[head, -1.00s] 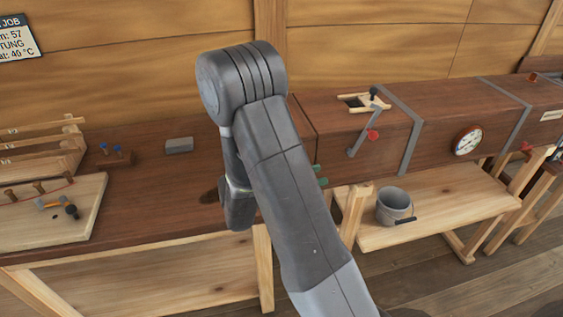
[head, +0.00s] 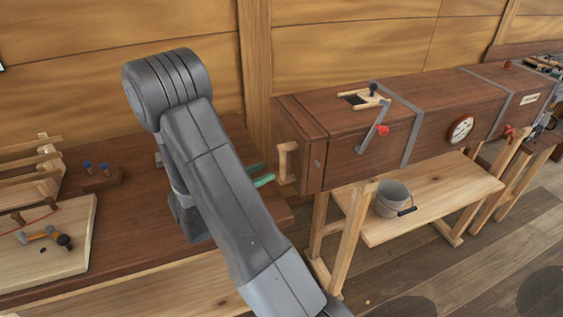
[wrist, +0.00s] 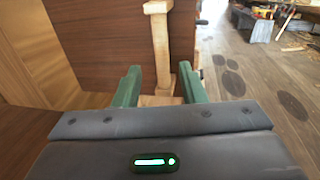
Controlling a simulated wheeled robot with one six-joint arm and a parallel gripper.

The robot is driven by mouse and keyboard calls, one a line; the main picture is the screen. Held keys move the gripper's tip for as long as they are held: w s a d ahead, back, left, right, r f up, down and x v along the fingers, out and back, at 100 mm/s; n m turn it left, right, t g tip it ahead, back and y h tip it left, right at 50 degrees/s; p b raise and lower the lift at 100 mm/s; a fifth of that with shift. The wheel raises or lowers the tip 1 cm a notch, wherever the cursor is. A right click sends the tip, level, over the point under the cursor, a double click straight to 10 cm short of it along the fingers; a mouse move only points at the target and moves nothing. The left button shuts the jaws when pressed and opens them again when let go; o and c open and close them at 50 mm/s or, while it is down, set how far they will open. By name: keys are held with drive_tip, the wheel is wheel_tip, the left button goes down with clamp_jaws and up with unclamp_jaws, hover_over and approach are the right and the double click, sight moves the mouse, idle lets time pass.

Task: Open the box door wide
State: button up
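The long brown wooden box (head: 350,125) has its door (head: 290,118) at its left end, and the door looks shut against the box. A pale wooden handle (head: 286,161) stands upright on the door. It also shows in the wrist view (wrist: 159,40), with the brown door face (wrist: 95,40) behind it. My gripper (head: 262,174) is just left of the handle, its green fingers pointing toward it. In the wrist view my gripper (wrist: 160,72) is open, with the handle lined up between its fingers. I cannot tell whether either finger touches it.
A brown bench (head: 125,215) with a pale board (head: 50,245) and small tools stands left of the box. A grey bucket (head: 392,198) sits on the pale shelf (head: 440,205) below the box. A red-handled lever (head: 376,133) is on the box side. Open floor lies at the lower right.

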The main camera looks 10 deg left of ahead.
sight(283, 179)
drive_tip(key=p+x, duration=0.1)
drive_tip(key=x, duration=0.6)
drive_tip(key=shift+w+d+p, duration=0.15)
drive_tip(key=shift+d+p, duration=0.15)
clamp_jaws()
